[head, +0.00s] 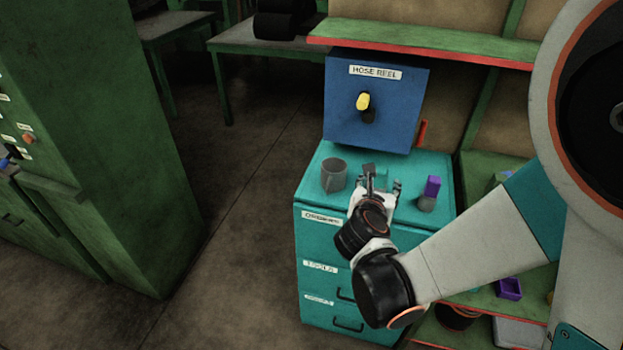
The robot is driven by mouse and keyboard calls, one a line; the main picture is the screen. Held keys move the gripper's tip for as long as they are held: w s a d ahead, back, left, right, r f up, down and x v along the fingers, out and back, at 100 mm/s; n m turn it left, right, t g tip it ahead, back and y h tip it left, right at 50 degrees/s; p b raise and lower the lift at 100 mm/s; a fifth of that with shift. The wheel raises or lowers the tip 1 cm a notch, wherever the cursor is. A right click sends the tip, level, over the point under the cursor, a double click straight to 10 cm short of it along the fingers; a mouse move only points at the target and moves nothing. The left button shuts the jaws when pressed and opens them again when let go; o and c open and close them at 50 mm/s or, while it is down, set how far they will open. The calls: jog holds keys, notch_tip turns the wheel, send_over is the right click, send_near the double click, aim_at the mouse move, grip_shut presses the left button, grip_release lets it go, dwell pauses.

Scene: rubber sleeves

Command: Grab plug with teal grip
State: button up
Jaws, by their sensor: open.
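I cannot clearly make out a plug with a teal grip; it may be hidden by my gripper or blend into the teal cabinet top. My gripper (382,184) is open over the middle of the teal cabinet (311,208), pointing away toward the blue box. A small dark grey piece (368,168) shows just beyond its left finger; whether they touch I cannot tell. A plug-like piece with a purple top and grey base (431,190) stands upright to the right of my gripper, apart from it. A grey open cup or sleeve (333,176) stands to the left.
A blue box (345,110) labelled HOSE REEL, with a yellow-tipped knob (363,101), stands at the cabinet's back. A red upright piece (422,133) is beside it. Green shelves with a purple bin (509,288) are at right. Open floor (240,230) lies left of the cabinet.

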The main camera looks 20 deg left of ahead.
aim_at(380, 179)
jog(key=x, duration=0.3)
jog(key=shift+w+d+f+b, duration=0.1)
jog(key=shift+w+f+b, duration=0.1)
jog(key=shift+w+b, duration=0.1)
jog(key=b+x, duration=0.1)
jog(key=x, duration=0.1)
jog(key=b+x, duration=0.1)
jog(key=x, duration=0.2)
jog(key=shift+w+a+f, duration=0.1)
jog(key=shift+w+a, duration=0.05)
jog(key=shift+a, duration=0.15)
grip_shut()
